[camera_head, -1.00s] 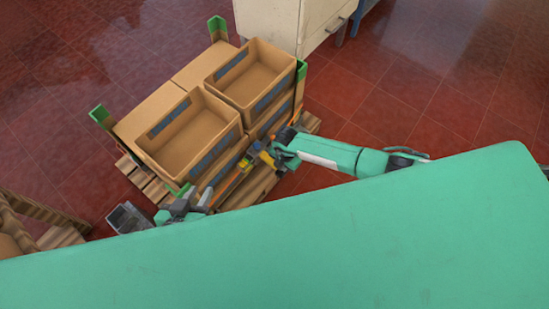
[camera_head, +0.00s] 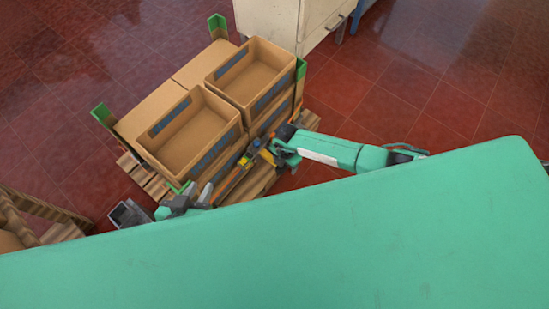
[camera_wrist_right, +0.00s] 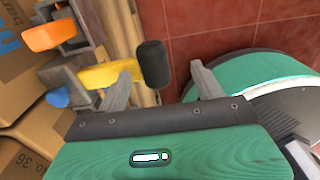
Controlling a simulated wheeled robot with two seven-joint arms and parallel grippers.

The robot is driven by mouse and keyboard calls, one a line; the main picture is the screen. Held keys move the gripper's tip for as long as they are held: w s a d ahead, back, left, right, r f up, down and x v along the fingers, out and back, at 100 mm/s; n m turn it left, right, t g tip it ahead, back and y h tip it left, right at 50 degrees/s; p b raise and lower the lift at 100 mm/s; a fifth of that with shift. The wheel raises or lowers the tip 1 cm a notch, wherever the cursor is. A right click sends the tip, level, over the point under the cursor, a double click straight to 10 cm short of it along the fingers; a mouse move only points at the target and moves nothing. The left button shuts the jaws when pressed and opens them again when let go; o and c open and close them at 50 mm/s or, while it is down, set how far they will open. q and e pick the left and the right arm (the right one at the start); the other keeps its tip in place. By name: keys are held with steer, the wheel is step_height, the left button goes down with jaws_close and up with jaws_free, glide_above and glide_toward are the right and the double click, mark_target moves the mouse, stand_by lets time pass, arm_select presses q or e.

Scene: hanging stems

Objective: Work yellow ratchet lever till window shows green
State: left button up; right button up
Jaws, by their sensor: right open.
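The yellow ratchet lever (camera_wrist_right: 108,74) shows in the right wrist view, with a black cylindrical grip (camera_wrist_right: 153,64) at its end. My right gripper (camera_wrist_right: 162,86) is open, with one finger on each side of the black grip. In the head view the lever (camera_head: 256,144) is a small yellow patch at the front side of the stacked boxes, beside my right gripper (camera_head: 270,152). An orange part (camera_wrist_right: 48,36) and a blue part (camera_wrist_right: 58,97) lie near the lever. My left gripper (camera_head: 182,203) is low at the near corner of the stack, too small to read. I cannot make out the window.
Open cardboard boxes (camera_head: 190,137) stand stacked on a wooden pallet (camera_head: 150,181) with green corner posts (camera_head: 102,113). A cream cabinet (camera_head: 270,24) stands behind. The red tiled floor (camera_head: 430,80) is clear at the right.

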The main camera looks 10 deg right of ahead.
steer(key=shift+r, duration=0.15)
step_height(320, 180, up, 9)
steer(key=p, duration=0.8)
steer(key=shift+p, duration=0.35)
